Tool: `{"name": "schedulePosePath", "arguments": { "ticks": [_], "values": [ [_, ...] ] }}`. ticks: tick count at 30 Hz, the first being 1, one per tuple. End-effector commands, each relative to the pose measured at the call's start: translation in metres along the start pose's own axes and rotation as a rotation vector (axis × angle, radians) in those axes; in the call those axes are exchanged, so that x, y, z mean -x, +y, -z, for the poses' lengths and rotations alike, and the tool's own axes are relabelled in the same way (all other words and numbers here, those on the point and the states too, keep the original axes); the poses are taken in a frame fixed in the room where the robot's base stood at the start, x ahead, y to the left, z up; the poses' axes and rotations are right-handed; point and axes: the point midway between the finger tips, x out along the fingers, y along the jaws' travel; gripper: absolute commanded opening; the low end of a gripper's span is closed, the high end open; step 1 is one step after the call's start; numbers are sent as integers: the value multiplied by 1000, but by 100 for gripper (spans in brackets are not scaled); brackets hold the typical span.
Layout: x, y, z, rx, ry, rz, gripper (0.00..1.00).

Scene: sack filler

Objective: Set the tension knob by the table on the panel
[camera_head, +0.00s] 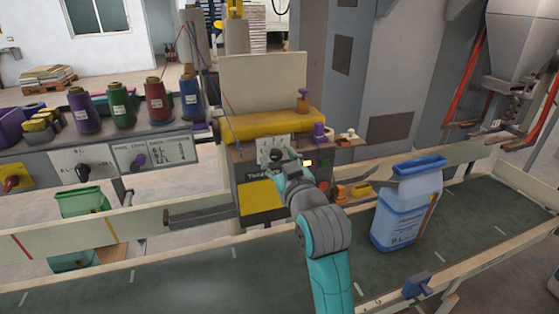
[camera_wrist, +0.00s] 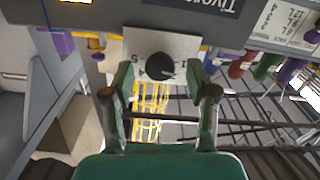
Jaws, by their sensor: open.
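A black round knob (camera_wrist: 160,66) sits on a white plate (camera_wrist: 131,45) with digits around it in the wrist view. A pale mark shows by its lower left; its exact setting is too small to read. In the head view the same white plate (camera_head: 268,144) is on the front of the machine under the yellow bar, its knob mostly hidden by my gripper (camera_head: 284,160). In the wrist view my gripper (camera_wrist: 164,80) is open, with a finger on either side of the knob; I cannot tell contact. A printed table (camera_wrist: 285,22) shows at the upper right, also on the left bench (camera_head: 172,149).
Thread cones (camera_head: 121,107) stand on the left bench, above a black knob (camera_head: 82,172) and a red knob (camera_head: 11,183). A blue-and-white sack (camera_head: 405,210) stands on the conveyor (camera_head: 180,270) to the right.

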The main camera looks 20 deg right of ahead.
Motion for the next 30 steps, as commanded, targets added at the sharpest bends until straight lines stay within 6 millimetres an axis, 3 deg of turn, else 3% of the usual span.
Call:
{"name": "schedulePosePath", "arguments": {
  "ticks": [7,14,30],
  "values": [
    [0,0,0,0,0,0,58],
    [0,0,0,0,0,0,0],
    [0,0,0,-132,0,0,0]
  ]
}}
